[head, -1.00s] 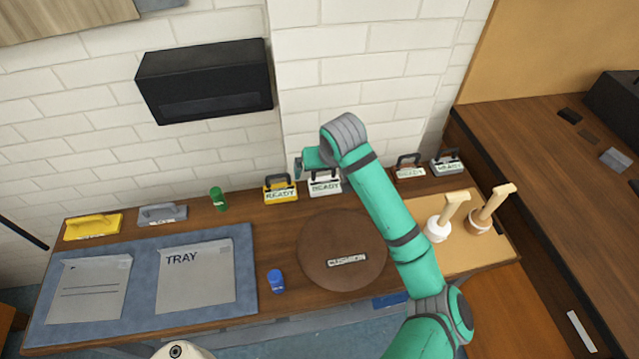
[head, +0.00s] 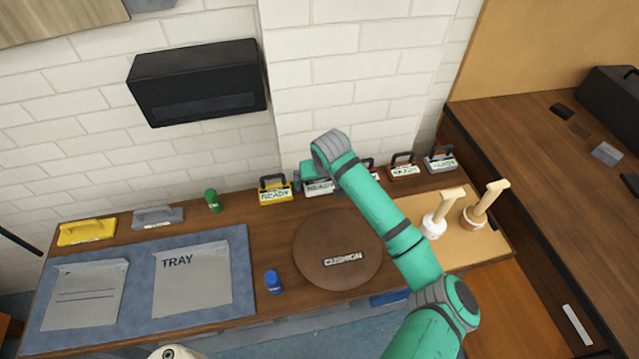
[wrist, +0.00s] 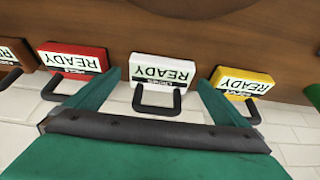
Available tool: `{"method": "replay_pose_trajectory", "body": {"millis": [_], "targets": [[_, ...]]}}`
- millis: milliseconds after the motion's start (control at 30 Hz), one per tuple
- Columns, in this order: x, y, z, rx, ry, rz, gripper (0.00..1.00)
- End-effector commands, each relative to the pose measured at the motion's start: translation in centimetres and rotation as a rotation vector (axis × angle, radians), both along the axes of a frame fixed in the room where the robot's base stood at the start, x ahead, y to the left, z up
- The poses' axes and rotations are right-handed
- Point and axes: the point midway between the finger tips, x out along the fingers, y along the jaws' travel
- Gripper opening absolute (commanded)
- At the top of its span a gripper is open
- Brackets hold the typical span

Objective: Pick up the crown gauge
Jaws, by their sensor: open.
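Several handled blocks marked READY stand in a row along the back of the bench. A white one (head: 318,188) with a dark handle is at my gripper, and it also shows in the wrist view (wrist: 162,70). The small second label on each block is too small to read surely, so I cannot tell by name which is the crown gauge. My gripper (wrist: 160,82) is open, its green fingers on either side of the white block's handle, with nothing held. In the head view my arm hides part of the gripper and the block's right side.
A yellow block (wrist: 245,82) and a red block (wrist: 75,58) stand close on either side. Brown (head: 404,172) and grey (head: 441,163) blocks stand farther right. The wall is close behind. A round cushion (head: 325,235), blue tray mat (head: 142,270) and green item (head: 213,200) are also on the bench.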

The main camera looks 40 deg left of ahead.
Motion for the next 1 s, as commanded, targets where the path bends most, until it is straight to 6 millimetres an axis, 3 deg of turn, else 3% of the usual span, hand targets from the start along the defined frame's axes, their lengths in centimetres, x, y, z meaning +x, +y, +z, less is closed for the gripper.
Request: {"method": "replay_pose_trajectory", "body": {"millis": [133,400,600,1000], "targets": [[0.28,0.4,-1.17,0.0,0.0,0.001,1.0],[0.33,0.45,-1.34,0.0,0.0,0.001,0.98],[0.32,0.44,-1.33,0.001,0.001,0.0,0.5],[0.32,0.49,-0.78,0.002,-0.001,0.001,0.49]]}}
